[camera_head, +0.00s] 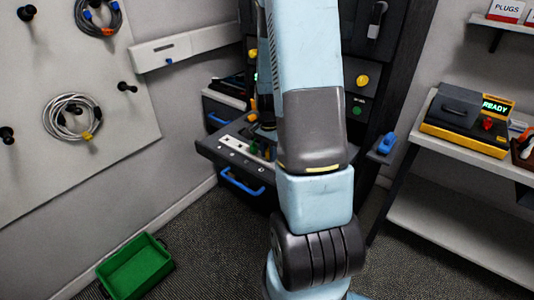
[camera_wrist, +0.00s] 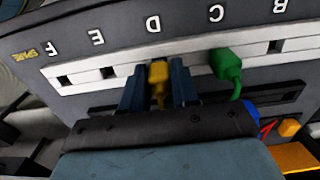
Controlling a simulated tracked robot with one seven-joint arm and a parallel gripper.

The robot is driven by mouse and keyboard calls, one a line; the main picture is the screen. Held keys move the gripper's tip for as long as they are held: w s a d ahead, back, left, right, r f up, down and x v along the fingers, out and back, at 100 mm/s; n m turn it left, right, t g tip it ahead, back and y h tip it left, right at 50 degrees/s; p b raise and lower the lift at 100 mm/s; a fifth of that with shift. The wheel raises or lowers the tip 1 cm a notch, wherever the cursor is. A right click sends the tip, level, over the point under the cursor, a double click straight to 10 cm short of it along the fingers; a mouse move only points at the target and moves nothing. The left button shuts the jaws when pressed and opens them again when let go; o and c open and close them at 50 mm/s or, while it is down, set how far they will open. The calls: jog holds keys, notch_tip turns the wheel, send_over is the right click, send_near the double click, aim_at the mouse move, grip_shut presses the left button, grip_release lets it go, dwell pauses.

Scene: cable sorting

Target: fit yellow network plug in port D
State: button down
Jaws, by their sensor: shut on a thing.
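In the wrist view, my gripper (camera_wrist: 158,84) is shut on the yellow network plug (camera_wrist: 158,73), with one blue-grey finger on each side. The plug is at the white port strip (camera_wrist: 85,72), in line with the letter D (camera_wrist: 153,23), and it covers port D. I cannot tell whether it is seated or only touching. The letters appear upside down. A green plug (camera_wrist: 228,66) sits in the strip under the letter C, to the right of my gripper. In the head view, my arm hides the gripper and the yellow plug; part of the strip (camera_head: 238,152) shows.
Ports under F (camera_wrist: 65,80), E (camera_wrist: 108,72) and B (camera_wrist: 275,46) look empty. In the head view, the panel's drawer has a blue handle (camera_head: 241,181). A green bin (camera_head: 136,267) lies on the floor. A shelf (camera_head: 472,146) with a yellow-black device (camera_head: 467,120) stands right.

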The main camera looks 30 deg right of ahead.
jog(key=shift+f, duration=0.4)
dwell(0.7)
jog(key=c, duration=0.8)
grip_release()
jog(key=shift+o, duration=0.3)
jog(key=o, duration=0.5)
jog(key=shift+w, duration=0.1)
jog(key=shift+c, duration=0.2)
jog(key=shift+r, duration=0.15)
jog(key=shift+r, duration=3.35)
